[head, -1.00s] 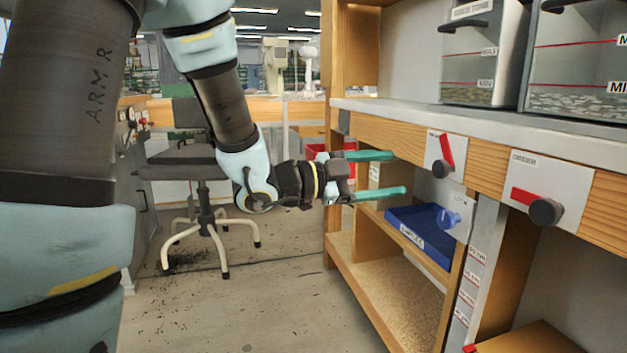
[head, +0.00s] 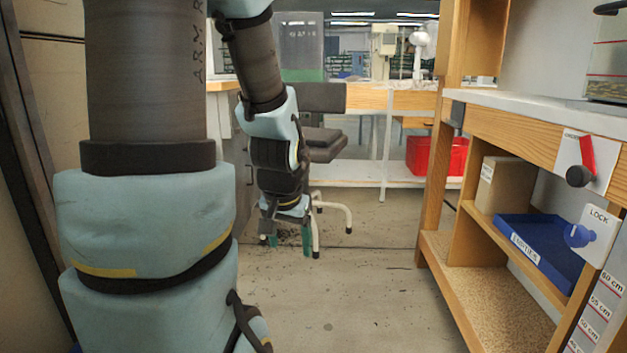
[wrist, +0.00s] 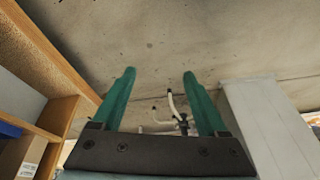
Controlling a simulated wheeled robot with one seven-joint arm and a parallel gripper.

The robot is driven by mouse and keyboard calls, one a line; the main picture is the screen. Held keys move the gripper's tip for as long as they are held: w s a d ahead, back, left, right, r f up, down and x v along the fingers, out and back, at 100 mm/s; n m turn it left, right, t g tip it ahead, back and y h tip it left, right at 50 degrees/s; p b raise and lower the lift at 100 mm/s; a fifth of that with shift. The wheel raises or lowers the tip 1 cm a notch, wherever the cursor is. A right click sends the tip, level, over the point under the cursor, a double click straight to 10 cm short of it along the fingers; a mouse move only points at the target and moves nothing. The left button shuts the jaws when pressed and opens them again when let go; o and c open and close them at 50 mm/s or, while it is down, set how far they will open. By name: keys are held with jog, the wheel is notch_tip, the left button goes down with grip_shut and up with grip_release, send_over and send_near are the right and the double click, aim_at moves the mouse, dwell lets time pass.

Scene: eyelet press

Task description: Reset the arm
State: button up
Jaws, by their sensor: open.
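My gripper (head: 289,240) hangs low in the middle of the head view, its teal fingers pointing down in front of the office chair. The fingers are apart with nothing between them. In the wrist view my gripper (wrist: 158,85) also shows open and empty, with bare grey floor beyond the fingertips. My arm runs down the left side of the head view and bends back toward the chair.
A wooden bench (head: 515,130) with a red-handled switch (head: 587,155), a lock knob (head: 580,236) and a blue tray (head: 540,235) stands at right. A chair (head: 322,130) is behind my gripper. A red crate (head: 420,155) is farther back. Floor between is clear.

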jog(key=s+a+n+g, duration=0.2)
jog(key=s+n, duration=0.1)
jog(key=s, duration=0.2)
notch_tip(320, 180, up, 36)
jog(key=p, duration=3.6)
jog(key=shift+f+m, duration=0.2)
jog(key=shift+m, duration=0.1)
jog(key=shift+w, duration=0.1)
